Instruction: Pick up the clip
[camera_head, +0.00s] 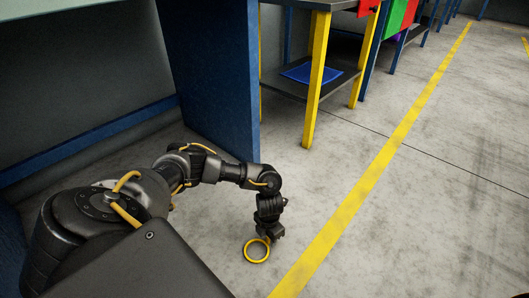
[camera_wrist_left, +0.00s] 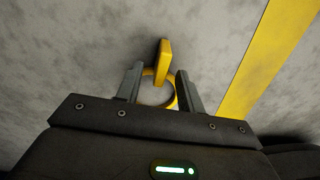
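The clip (camera_head: 247,257) is a yellow ring on or just above the grey floor, beside the yellow floor line. My left gripper (camera_head: 271,236) points down at the ring's upper right edge. In the left wrist view the clip (camera_wrist_left: 163,61) shows a thick yellow tab, with the thin ring behind and between the fingers. My left gripper (camera_wrist_left: 159,72) has its two fingers apart, one on each side of the ring. Whether either finger touches the ring is unclear. The fingers hide part of the ring's sides. My right gripper is not in view.
A tall blue panel (camera_head: 207,75) stands close behind my left arm. A rack with yellow legs (camera_head: 316,80) holds a blue item (camera_head: 310,73) on its dark shelf. A yellow floor line (camera_head: 385,155) runs past the clip. The floor to the right is clear.

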